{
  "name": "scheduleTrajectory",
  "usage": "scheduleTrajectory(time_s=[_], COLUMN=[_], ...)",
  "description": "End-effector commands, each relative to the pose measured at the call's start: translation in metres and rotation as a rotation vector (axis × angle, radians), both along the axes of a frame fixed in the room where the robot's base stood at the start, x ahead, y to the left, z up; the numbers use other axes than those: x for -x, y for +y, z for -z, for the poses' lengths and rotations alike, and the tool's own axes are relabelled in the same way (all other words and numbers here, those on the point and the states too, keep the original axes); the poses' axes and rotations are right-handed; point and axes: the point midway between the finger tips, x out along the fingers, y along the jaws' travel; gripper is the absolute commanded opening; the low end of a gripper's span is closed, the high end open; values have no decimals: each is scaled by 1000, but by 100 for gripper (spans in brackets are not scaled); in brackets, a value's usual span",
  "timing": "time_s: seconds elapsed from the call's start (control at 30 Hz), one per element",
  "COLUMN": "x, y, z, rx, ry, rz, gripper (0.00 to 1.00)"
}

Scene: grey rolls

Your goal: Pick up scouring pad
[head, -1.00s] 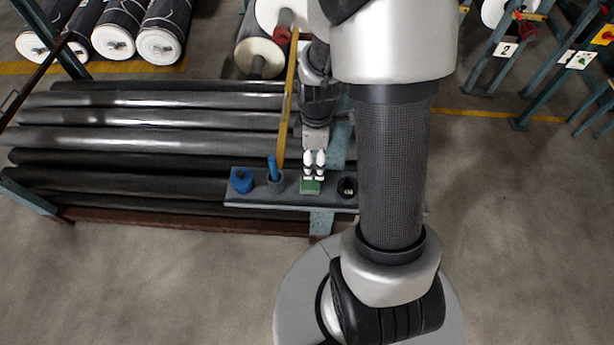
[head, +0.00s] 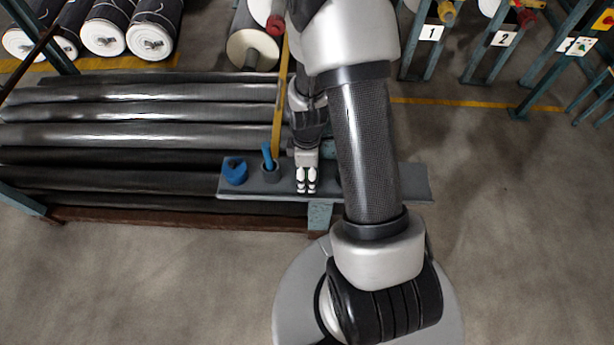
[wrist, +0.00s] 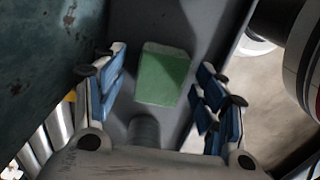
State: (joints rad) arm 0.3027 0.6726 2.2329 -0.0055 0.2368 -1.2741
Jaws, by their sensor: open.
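The scouring pad is a green block (wrist: 163,75) in the wrist view, lying on a grey surface between and just beyond the two fingers. In the head view it is hidden behind my gripper (head: 306,180). My gripper, also in the wrist view (wrist: 162,92), is open, with blue-padded fingers to the left and right of the pad. A gap shows on both sides, and nothing is held. The fingers point down over the narrow grey shelf (head: 410,184).
A blue object (head: 235,172) and a grey cup (head: 270,174) with a blue handle in it stand left of my gripper on the shelf. Long dark rolls (head: 140,135) lie to the left. A yellow upright bar (head: 281,95) rises close by. The shelf's right end is bare.

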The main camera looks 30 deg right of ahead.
Motion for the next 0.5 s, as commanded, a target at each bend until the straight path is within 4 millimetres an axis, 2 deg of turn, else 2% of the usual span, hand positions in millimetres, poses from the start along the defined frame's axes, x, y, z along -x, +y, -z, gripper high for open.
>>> scheduleTrajectory(time_s=[0.2,0.5], x=[0,0], y=[0,0], z=[1,1], rx=[1,1], ry=[-2,-1], rz=[1,1], gripper=[65,46])
